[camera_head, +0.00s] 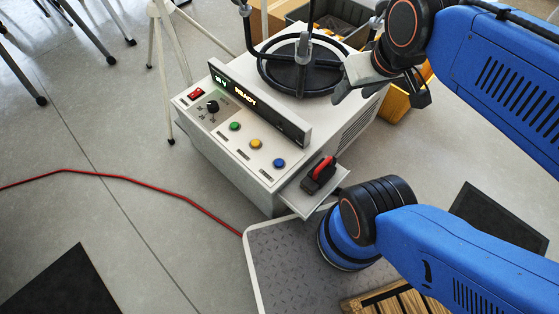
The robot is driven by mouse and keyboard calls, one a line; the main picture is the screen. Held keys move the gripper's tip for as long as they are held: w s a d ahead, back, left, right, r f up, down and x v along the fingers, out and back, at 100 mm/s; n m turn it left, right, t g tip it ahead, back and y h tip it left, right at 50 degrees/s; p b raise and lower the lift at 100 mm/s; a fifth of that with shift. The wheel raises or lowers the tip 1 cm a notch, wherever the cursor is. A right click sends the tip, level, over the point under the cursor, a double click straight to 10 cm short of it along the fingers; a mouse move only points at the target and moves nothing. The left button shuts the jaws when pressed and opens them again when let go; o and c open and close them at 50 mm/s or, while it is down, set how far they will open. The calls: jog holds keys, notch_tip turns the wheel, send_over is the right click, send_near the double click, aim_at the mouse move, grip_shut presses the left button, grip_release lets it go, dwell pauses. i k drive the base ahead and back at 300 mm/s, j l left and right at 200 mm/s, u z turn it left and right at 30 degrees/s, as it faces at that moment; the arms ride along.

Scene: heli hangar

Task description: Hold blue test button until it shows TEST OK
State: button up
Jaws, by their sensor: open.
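The blue test button (279,163) is the rightmost of three round buttons on the sloped front panel of a pale machine (240,168). A yellow button (256,144) and a green button (235,126) sit to its left. The display (245,96) above them is lit and reads READY, with shorter text at its left. My gripper (341,84) is open above the machine's right rear part, beside the black ring fixture. It is apart from the blue button, up and to its right. Nothing shows between its fingers.
A black ring fixture (303,82) with a central post stands on the machine's top. A red-handled black block (319,174) sits on a side shelf. A red switch (197,93) and black knob (212,107) are at the panel's left. A red cable (130,178) crosses the floor.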

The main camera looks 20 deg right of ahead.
aim_at(278, 163)
jog(key=k+j+z, duration=0.1)
jog(key=j, duration=0.2)
jog(key=k+j, duration=0.1)
jog(key=j, duration=0.25)
jog(key=k+j+z, duration=0.15)
jog(key=j, duration=0.15)
jog(key=i+j+z, duration=0.1)
jog(key=j, duration=0.3)
jog(key=i+j+z, duration=0.15)
jog(key=j, duration=0.3)
